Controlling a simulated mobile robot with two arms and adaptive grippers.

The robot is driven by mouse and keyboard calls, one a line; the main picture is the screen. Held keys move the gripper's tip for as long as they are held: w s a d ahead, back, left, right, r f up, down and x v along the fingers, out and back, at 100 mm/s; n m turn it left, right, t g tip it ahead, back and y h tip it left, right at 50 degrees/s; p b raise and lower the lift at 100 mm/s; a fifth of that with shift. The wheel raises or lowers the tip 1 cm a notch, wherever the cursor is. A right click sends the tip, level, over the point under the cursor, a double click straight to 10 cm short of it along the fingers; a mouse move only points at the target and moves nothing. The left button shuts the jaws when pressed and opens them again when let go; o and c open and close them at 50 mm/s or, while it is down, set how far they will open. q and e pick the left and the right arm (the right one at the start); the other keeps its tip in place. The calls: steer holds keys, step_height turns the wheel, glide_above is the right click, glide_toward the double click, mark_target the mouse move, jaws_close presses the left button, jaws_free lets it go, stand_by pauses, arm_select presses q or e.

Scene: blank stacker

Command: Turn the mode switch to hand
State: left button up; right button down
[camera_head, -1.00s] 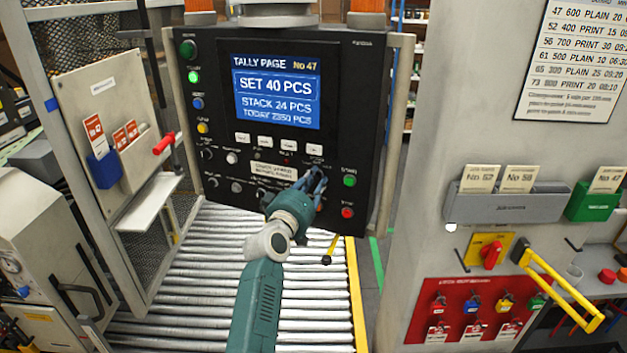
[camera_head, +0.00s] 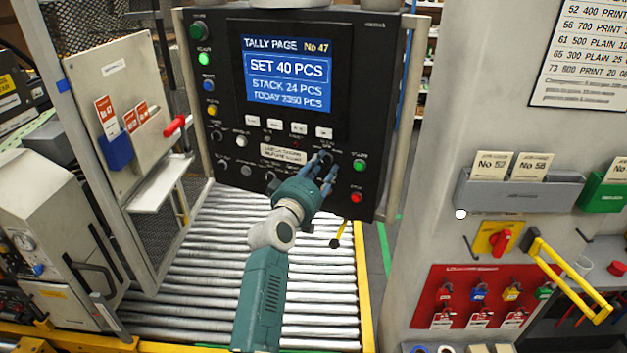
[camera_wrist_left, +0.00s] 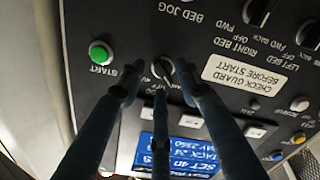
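The mode switch is a small dark rotary knob on the black control panel (camera_head: 225,120), below the screen and left of the green start button (camera_head: 360,166). In the left wrist view the knob (camera_wrist_left: 162,69) shows between my fingers, with small white lettering around it that is partly covered and too small to read surely. My left gripper (camera_head: 327,166) points at the panel with its fingertips around the knob. In the wrist view its fingers (camera_wrist_left: 160,78) stand apart, with gaps beside the knob. Contact cannot be told. My right gripper is not in view.
A red button (camera_head: 355,197) sits just below the fingers' right side. Other knobs and a white label plate (camera_head: 283,153) lie to the left. A roller conveyor (camera_head: 190,290) runs below the panel. A yellow-handled lever (camera_head: 570,280) is on the grey wall at right.

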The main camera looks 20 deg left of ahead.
arm_select(q)
steer(key=s, duration=1)
steer(key=shift+a, duration=0.15)
